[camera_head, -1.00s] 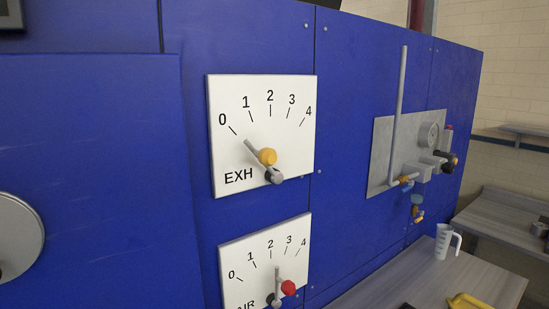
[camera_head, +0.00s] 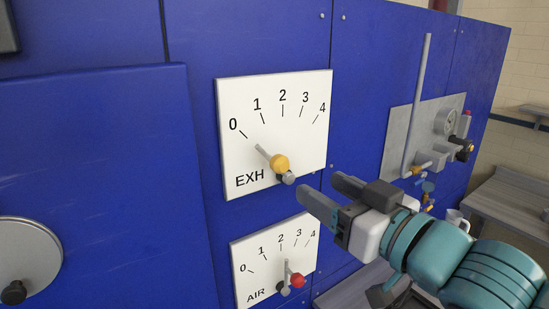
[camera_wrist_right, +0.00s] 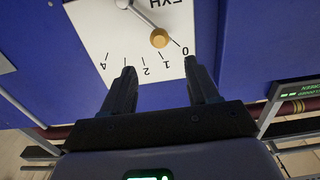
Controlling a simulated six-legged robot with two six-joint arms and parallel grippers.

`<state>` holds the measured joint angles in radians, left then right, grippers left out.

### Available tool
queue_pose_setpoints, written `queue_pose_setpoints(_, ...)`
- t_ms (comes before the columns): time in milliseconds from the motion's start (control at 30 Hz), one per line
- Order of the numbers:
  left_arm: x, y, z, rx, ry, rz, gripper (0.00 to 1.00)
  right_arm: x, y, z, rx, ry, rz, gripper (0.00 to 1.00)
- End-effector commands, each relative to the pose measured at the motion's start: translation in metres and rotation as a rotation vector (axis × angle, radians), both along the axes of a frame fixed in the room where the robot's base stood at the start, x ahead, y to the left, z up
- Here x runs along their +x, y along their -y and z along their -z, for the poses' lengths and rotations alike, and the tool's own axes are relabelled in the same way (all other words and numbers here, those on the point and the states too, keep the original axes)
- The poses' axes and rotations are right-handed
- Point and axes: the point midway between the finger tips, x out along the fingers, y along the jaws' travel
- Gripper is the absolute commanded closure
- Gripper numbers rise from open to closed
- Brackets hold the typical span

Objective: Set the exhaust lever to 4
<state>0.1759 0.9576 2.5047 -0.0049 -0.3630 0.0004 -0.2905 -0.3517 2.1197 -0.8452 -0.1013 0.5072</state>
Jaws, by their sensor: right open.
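The exhaust lever (camera_head: 264,153) is a grey bar with a yellow knob (camera_head: 280,163) on the white EXH dial plate (camera_head: 232,110). Its tip points up and left, close to the 0 mark. The knob and the plate also show upside down in the right wrist view, the knob (camera_wrist_right: 160,38) lying beyond the fingertips. My right gripper (camera_head: 318,192) is open and empty, below and right of the EXH plate, apart from the lever. In the right wrist view its two fingers (camera_wrist_right: 160,75) stand apart in front of the plate. My left gripper is not in view.
The AIR dial plate (camera_head: 243,254) with a red-knobbed lever (camera_head: 297,280) is just below. A grey panel with a gauge and pipes (camera_head: 400,130) is at the right. A round grey disc (camera_head: 25,255) is at the left. The blue wall around the EXH plate is clear.

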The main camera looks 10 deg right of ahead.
Motion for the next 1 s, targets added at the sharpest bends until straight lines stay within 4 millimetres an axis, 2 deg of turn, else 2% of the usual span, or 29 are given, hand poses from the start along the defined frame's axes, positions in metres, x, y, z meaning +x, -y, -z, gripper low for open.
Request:
queue_pose_setpoints(100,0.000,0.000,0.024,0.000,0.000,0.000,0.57,0.028,-0.012,0.009,-0.001,-0.001,-0.003,0.41)
queue_pose_setpoints(233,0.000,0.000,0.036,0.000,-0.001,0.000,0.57,0.059,-0.024,0.007,-0.001,-0.002,-0.003,0.41)
queue_pose_setpoints(400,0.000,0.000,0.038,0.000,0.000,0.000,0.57,0.096,-0.037,0.002,-0.002,-0.002,-0.001,0.41)
queue_pose_setpoints(500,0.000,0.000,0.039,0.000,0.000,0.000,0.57,0.112,-0.044,0.002,-0.002,-0.001,-0.001,0.41)
queue_pose_setpoints(700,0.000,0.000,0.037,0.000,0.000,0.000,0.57,0.130,-0.051,0.000,0.000,-0.001,-0.001,0.41)
queue_pose_setpoints(1000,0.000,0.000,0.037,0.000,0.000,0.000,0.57,0.132,-0.052,0.000,0.000,0.000,0.000,0.41)
